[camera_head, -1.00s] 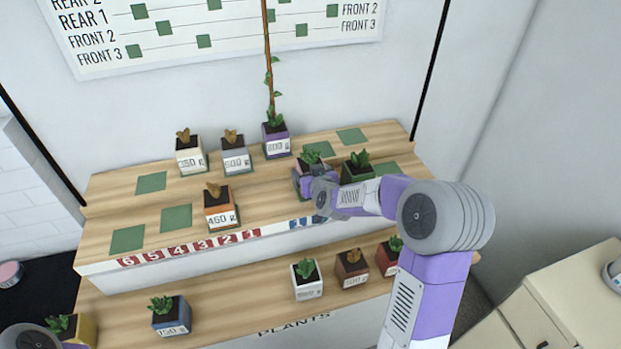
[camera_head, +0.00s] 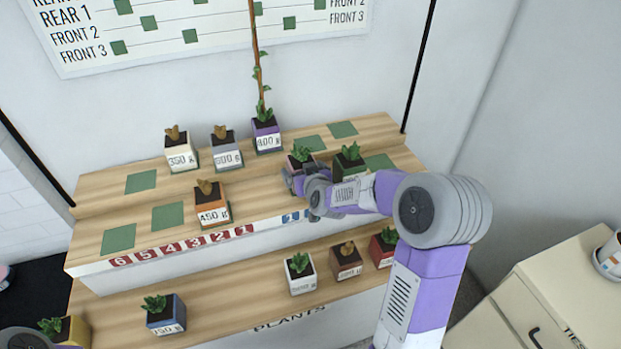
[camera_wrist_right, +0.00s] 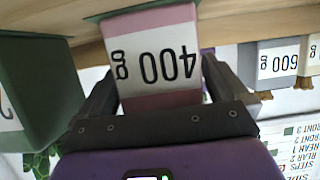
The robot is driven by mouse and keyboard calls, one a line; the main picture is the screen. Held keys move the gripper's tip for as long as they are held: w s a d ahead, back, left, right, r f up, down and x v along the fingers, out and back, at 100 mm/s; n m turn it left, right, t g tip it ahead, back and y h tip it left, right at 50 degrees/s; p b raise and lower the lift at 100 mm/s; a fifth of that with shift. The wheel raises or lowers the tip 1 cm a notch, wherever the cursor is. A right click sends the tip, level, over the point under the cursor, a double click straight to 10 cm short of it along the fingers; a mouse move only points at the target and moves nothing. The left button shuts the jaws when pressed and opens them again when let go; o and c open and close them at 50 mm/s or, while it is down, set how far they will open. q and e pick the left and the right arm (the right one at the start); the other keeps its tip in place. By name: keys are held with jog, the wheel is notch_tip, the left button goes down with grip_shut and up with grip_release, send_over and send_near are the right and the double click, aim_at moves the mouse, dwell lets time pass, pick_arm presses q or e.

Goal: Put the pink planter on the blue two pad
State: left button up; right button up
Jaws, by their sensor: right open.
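The pink planter (camera_head: 302,158) holds a small green plant and stands on the upper shelf. In the right wrist view the pink planter (camera_wrist_right: 150,22) appears upside down with a white "400 g" label and a green pad edge at its base. My right gripper (camera_head: 300,184) is at its front. In the wrist view the open fingers of my right gripper (camera_wrist_right: 157,88) lie on either side of the planter; contact is unclear. Blue number labels (camera_head: 290,217) show on the shelf's front edge, partly hidden by my right arm. My left gripper is not visible.
A green planter (camera_head: 348,163) stands close to the right of the pink one. An orange planter (camera_head: 212,204) marked 450 g stands to the left. Several others stand behind and on the lower shelf (camera_head: 225,310). Bare green pads (camera_head: 167,215) show on the left.

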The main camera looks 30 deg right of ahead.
jog(key=p+v, duration=0.1)
jog(key=v, duration=0.9)
jog(key=shift+s, duration=0.25)
jog(key=shift+a, duration=0.1)
